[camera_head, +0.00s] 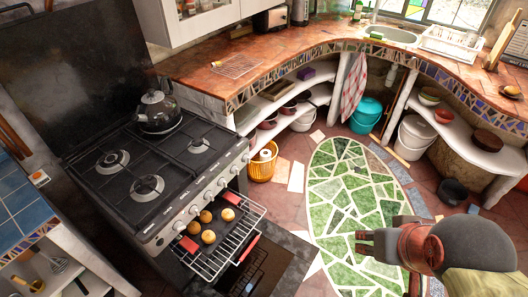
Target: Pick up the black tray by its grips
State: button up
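The black tray (219,226) sits on the wire rack pulled out at the front of the stove. Several round golden buns (208,237) lie on it. One red grip (232,198) is at its far right end and another red grip (188,244) is at its near left end. My gripper (359,242) is to the right of the tray, well apart from it, over the green mosaic floor. It points left. Its two fingers show a gap, with nothing seen between them.
The wire oven rack (240,238) sticks out above the lowered oven door (275,262). A red piece (249,249) is on the rack's right front side. A kettle (157,110) stands on the stove (130,165). An orange basket (262,163) is on the floor. The mosaic floor (335,195) is clear.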

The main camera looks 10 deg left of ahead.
aim_at(221, 228)
jog(key=u, duration=1.3)
jog(key=k+j, duration=0.1)
jog(key=j, duration=1.05)
jog(key=i+j+z, duration=0.15)
jog(key=j, duration=0.5)
jog(key=i+j, duration=0.2)
jog(key=i, duration=0.25)
jog(key=i+j+z, duration=0.1)
jog(key=i+j, duration=0.15)
jog(key=i, duration=0.2)
